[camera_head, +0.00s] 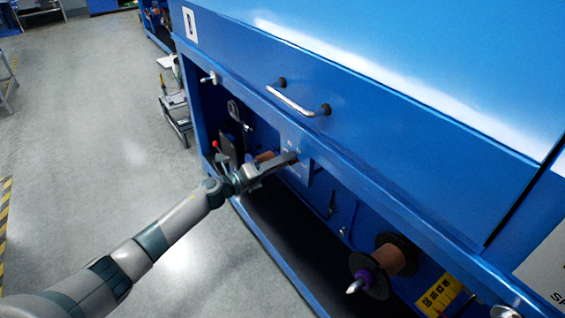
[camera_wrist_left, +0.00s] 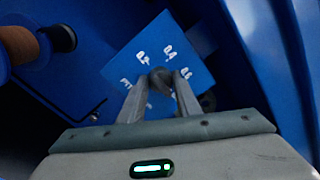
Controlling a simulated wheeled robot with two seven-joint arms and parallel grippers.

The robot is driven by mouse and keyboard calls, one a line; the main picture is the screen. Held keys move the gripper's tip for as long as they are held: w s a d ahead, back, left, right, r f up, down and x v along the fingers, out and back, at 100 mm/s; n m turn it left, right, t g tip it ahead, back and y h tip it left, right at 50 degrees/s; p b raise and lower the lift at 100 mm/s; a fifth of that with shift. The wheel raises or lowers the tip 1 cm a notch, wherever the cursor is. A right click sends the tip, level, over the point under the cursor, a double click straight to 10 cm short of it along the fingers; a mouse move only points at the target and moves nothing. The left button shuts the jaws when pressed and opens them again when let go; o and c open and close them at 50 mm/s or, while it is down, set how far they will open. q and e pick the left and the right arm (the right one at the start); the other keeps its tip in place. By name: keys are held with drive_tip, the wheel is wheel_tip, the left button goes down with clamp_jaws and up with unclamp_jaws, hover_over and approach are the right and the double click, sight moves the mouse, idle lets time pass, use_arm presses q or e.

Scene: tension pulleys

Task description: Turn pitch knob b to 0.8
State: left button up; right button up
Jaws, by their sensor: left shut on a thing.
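The pitch knob (camera_wrist_left: 160,78) is a small dark grey knob on a blue square plate (camera_wrist_left: 190,40) with white printed numbers around it. A label like 0.4 reads above it in the left wrist view; the other numbers are tilted or partly hidden, and I cannot read the knob's setting. My left gripper (camera_wrist_left: 158,92) is shut on the knob, one finger on each side. In the head view the left gripper (camera_head: 288,158) reaches into the blue machine's opening at the plate (camera_head: 297,168). My right gripper is not in view.
The blue machine (camera_head: 420,150) has a metal handle (camera_head: 300,103) above the opening and a frame rail along it. A copper-coloured spool (camera_head: 393,260) sits inside to the right. In the left wrist view a spool (camera_wrist_left: 18,45) is at upper left.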

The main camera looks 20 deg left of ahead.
use_arm(q)
drive_tip(key=o, duration=1.1)
drive_tip(key=shift+c, duration=0.2)
drive_tip(key=v, duration=1.7)
drive_tip(key=shift+s, duration=0.2)
drive_tip(key=shift+a+f, duration=0.1)
drive_tip(key=shift+a, duration=0.1)
drive_tip(key=shift+d, duration=0.1)
